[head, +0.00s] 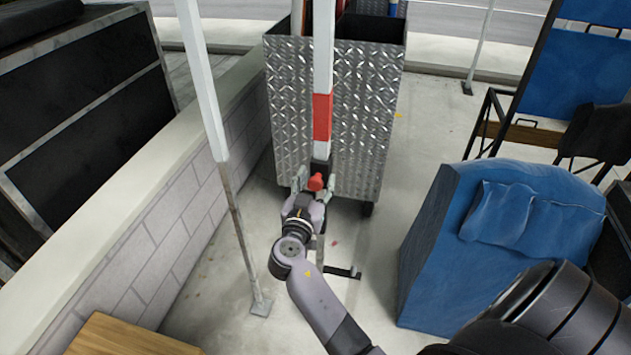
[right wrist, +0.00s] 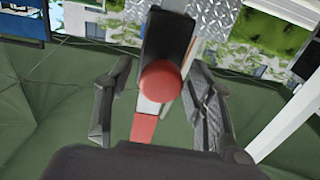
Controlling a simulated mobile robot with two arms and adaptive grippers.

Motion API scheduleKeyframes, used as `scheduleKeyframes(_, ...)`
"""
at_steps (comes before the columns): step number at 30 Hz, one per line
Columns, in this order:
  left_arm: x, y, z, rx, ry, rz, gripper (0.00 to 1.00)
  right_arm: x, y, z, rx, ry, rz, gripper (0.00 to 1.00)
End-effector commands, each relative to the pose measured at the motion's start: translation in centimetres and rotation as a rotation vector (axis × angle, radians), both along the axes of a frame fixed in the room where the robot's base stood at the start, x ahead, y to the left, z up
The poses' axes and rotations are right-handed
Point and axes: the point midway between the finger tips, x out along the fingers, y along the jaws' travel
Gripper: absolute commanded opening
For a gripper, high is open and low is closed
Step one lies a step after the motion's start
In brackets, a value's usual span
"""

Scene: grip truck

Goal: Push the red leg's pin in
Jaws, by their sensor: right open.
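The red-banded leg (head: 323,115) is a white upright post in the middle of the head view, in front of a metal cart. Its pin is a round red knob (head: 316,182) on a black collar low on the leg. In the right wrist view the pin (right wrist: 160,82) sticks out toward the camera below the black collar (right wrist: 168,38). My right gripper (head: 312,178) is open, with one finger on each side of the pin; the wrist view shows gaps between the pin and both fingers (right wrist: 158,95). My left gripper is not in view.
The diamond-plate metal cart (head: 355,130) stands just behind the leg. Another white leg (head: 203,80) stands to the left by a low block wall (head: 165,215). A wooden surface (head: 125,338) is at the lower left.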

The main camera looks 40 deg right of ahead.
Motion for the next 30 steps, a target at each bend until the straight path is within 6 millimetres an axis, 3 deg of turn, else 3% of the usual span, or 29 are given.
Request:
scheduleKeyframes(8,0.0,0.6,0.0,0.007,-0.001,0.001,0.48,-0.4,0.5,-0.2,0.002,0.002,0.001,0.50)
scheduleKeyframes(21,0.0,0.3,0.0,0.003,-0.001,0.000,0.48,-4.5,5.3,-0.1,0.002,0.001,0.001,0.50)
scheduleKeyframes(30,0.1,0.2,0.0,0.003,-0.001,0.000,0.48,-4.9,5.8,0.0,0.000,0.000,0.000,0.50)
